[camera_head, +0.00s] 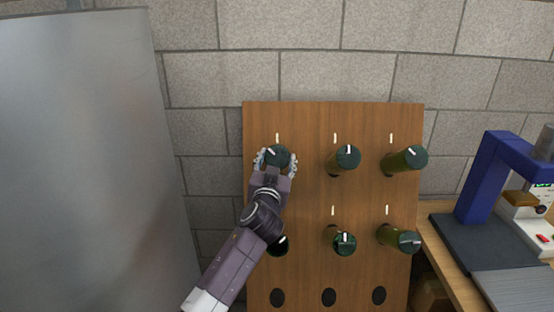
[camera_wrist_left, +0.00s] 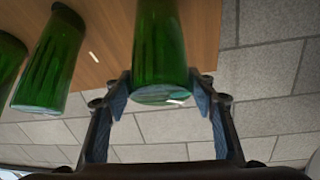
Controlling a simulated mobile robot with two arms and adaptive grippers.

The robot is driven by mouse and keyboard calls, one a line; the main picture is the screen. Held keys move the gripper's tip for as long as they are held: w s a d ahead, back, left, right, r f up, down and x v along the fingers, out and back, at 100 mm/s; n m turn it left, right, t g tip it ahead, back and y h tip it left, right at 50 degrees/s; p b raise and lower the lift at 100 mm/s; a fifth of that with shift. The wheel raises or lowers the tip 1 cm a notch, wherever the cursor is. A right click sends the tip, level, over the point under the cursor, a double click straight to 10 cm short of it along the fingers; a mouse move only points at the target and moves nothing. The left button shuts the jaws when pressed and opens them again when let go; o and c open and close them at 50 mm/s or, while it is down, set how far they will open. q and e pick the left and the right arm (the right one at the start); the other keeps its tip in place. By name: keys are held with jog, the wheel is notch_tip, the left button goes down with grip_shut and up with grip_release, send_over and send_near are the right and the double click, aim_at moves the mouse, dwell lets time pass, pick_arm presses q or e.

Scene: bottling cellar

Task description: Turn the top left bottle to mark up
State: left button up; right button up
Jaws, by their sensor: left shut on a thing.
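The top left bottle (camera_head: 280,153) is dark green and sticks out, base first, from a wooden rack board (camera_head: 305,125). The white mark on its base sits at the upper left, tilted left of the pale line on the board above it. My left gripper (camera_head: 277,163) is closed around this bottle's base end, one finger on each side. In the left wrist view the green bottle (camera_wrist_left: 160,45) lies between the two fingers, and its white mark shows at the lower rim. The right gripper is not in view.
Other bottles stick out at top middle (camera_head: 346,158), top right (camera_head: 408,159), lower middle (camera_head: 341,241) and lower right (camera_head: 400,238). My left arm partly covers the lower left position. Empty holes line the bottom. A grey panel (camera_head: 90,160) stands left; a blue machine (camera_head: 490,180) stands right.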

pick_arm(q)
jog(key=shift+r+m+h+p, duration=0.15)
jog(key=shift+m+h+p, duration=0.2)
jog(key=shift+p, duration=0.3)
jog(key=m+g+h+p, duration=0.1)
jog(key=m+h+p, duration=0.1)
jog(key=p, duration=0.3)
jog(key=m+g+h+p, duration=0.1)
jog(key=m+h+p, duration=0.1)
jog(key=m+p, duration=0.3)
jog(key=shift+w+a+r, duration=0.1)
jog(key=shift+a+r, duration=0.1)
jog(key=shift+f+m+g+h+p, duration=0.15)
jog(key=shift+m+g+h+p, duration=0.2)
jog(key=shift+m+g, duration=0.35)
jog(key=shift+f+m+g+h, duration=0.1)
jog(key=shift+m+g+h, duration=0.25)
jog(key=shift+m, duration=0.7)
jog(key=shift+g, duration=0.25)
jog(key=o, duration=1.2)
jog(key=shift+d, duration=0.1)
jog(key=shift+c, duration=0.2)
